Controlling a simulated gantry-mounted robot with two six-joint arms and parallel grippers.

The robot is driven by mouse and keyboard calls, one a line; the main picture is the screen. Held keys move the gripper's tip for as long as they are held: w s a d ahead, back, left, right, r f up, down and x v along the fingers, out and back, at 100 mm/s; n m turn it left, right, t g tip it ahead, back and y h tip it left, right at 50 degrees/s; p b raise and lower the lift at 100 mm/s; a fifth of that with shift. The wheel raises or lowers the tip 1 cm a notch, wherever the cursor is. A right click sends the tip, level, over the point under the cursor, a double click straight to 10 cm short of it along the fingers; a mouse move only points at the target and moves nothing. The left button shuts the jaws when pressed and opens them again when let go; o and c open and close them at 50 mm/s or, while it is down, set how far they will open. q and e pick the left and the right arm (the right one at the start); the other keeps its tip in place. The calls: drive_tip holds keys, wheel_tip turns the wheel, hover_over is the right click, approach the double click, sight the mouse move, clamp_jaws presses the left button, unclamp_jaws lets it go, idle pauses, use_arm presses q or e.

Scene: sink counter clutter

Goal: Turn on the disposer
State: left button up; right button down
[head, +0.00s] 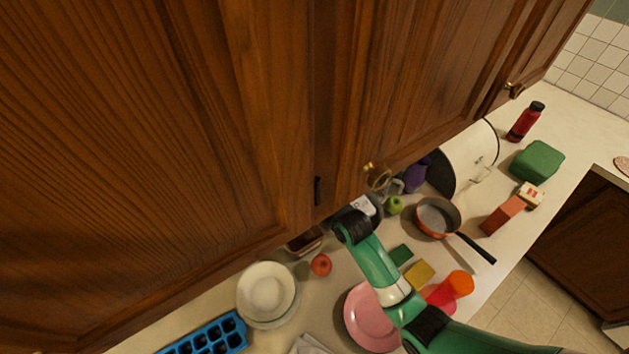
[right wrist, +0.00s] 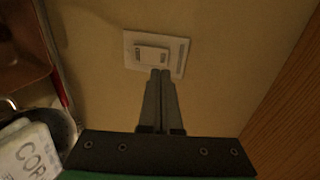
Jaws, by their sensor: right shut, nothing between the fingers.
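A pale wall plate (right wrist: 180,56) with a light rocker switch (right wrist: 150,54) is at upper centre in the right wrist view. No label for the disposer is readable on it. My right gripper (right wrist: 160,73) is shut and empty. Its fingertips overlap the lower part of the plate, just below and right of the rocker; I cannot tell whether they touch it. In the head view my green right arm reaches up from the lower right to beneath the wooden cabinets, which hide the switch and the fingertips. My left gripper is not in view.
Wooden cabinets (head: 150,130) overhang the counter. Around my right arm are a pink plate (head: 362,320), a red fruit (head: 321,265), a green apple (head: 394,205) and a frying pan (head: 438,217). A white box with letters (right wrist: 30,150) stands lower left in the right wrist view.

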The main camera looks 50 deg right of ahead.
drive_tip(key=r+v, duration=0.1)
drive_tip(key=v, duration=0.7)
drive_tip(key=shift+r, duration=0.25)
